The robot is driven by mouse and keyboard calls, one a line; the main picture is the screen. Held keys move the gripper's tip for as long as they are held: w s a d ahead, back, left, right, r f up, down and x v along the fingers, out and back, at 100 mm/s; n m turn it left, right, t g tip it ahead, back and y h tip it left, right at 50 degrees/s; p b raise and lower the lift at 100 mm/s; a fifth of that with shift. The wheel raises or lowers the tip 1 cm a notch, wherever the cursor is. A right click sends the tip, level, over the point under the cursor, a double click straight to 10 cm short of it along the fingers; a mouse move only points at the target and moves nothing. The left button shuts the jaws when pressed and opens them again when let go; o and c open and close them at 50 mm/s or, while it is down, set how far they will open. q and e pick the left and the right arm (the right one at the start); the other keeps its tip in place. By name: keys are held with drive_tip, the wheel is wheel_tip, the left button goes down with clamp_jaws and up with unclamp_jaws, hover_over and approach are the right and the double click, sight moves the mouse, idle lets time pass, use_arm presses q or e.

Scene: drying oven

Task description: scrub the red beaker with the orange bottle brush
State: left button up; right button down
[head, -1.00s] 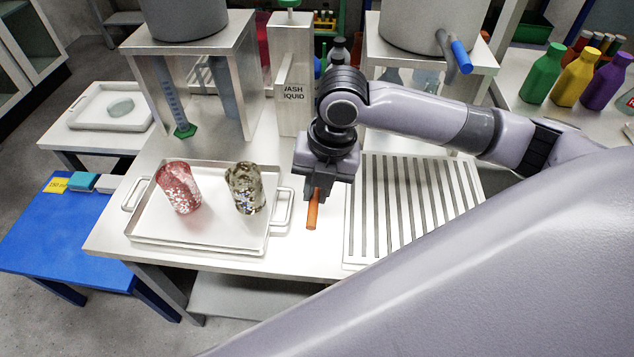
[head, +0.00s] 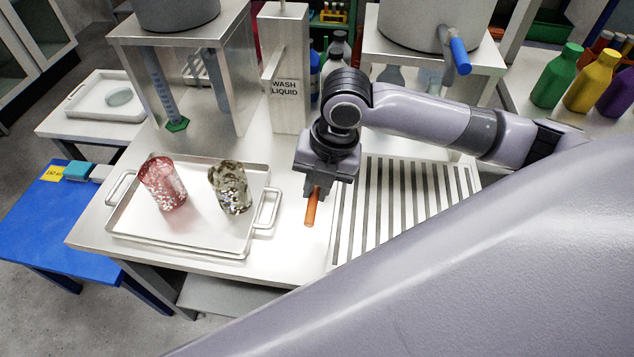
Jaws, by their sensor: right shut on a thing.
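The red beaker (head: 162,183) is a see-through red vessel with pale speckles. It stands on the left part of a white tray (head: 190,243). My right gripper (head: 316,191) is shut on an orange rod-like thing, which looks like the handle of the orange bottle brush (head: 310,211). The gripper is right of the tray and points down. The orange part hangs below the fingers over the table; the brush's bristles do not show. My left gripper is not in view.
A dark speckled beaker (head: 230,188) stands on the tray, between the red beaker and my gripper. A slatted rack (head: 400,205) lies right of the gripper. The wash liquid dispenser (head: 287,90) stands behind. A blue table (head: 50,225) is at the left.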

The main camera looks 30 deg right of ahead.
drive_tip(key=shift+r+p, duration=0.15)
drive_tip(key=shift+p, duration=0.25)
wheel_tip(320, 180, down, 5)
drive_tip(key=shift+f+b, duration=0.15)
drive_tip(key=shift+b, duration=0.55)
drive_tip(key=shift+f, duration=0.65)
drive_tip(key=shift+f+b, duration=0.3)
drive_tip(key=shift+f, duration=0.05)
drive_tip(key=shift+r, duration=0.15)
